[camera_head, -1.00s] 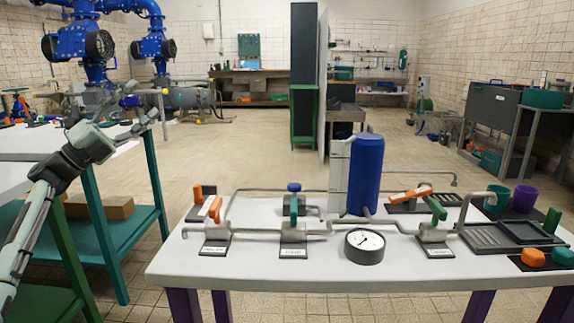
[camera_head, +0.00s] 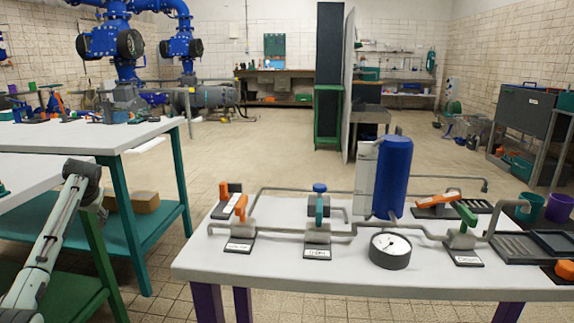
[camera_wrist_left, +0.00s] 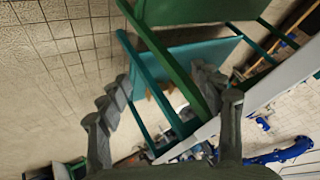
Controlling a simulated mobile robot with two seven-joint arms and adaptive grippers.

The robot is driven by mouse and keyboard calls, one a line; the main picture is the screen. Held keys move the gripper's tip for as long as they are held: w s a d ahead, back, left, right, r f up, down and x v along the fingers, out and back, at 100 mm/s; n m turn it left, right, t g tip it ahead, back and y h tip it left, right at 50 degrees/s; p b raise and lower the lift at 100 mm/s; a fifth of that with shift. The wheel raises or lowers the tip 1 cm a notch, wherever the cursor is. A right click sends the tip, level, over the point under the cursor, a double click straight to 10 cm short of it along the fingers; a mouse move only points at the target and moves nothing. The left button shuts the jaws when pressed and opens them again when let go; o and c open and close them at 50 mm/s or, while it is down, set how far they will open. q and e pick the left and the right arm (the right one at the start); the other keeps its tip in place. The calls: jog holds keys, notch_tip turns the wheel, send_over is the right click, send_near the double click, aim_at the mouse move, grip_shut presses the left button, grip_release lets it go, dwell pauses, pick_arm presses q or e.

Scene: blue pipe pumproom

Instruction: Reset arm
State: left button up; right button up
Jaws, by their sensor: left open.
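My left gripper (camera_wrist_left: 161,78) is open and empty in the left wrist view, its two grey fingers spread wide with nothing between them. Beyond them are the green and teal frame (camera_wrist_left: 180,75) and teal shelf of a table. In the head view my left arm rises from the lower left corner to a dark joint (camera_head: 84,172) beside the white tables; the gripper there hangs low and is too small and hidden to read. My right gripper is in neither view.
A white table (camera_head: 400,285) on the right bears pipes with valve handles, a blue cylinder (camera_head: 393,178) and a round gauge (camera_head: 390,250). White-topped tables (camera_head: 75,137) with teal shelves stand on the left. Open tiled floor (camera_head: 260,155) lies between them.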

pick_arm(q)
jog(key=s+d+f+m+h, duration=0.2)
jog(key=s+d+f+m, duration=0.2)
jog(key=s+d+f, duration=1.45)
jog(key=s+d+m+h, duration=0.1)
jog(key=s+d+h, duration=0.1)
jog(key=s+d, duration=0.75)
jog(key=s+d+h, duration=0.1)
jog(key=s+d, duration=0.5)
jog(key=s, duration=0.7)
notch_tip(320, 180, down, 10)
jog(key=g+p, duration=0.1)
jog(key=p, duration=0.3)
jog(key=shift+w+a+g+p, duration=0.2)
jog(key=shift+w+g+p, duration=0.15)
jog(key=shift+w+g, duration=0.1)
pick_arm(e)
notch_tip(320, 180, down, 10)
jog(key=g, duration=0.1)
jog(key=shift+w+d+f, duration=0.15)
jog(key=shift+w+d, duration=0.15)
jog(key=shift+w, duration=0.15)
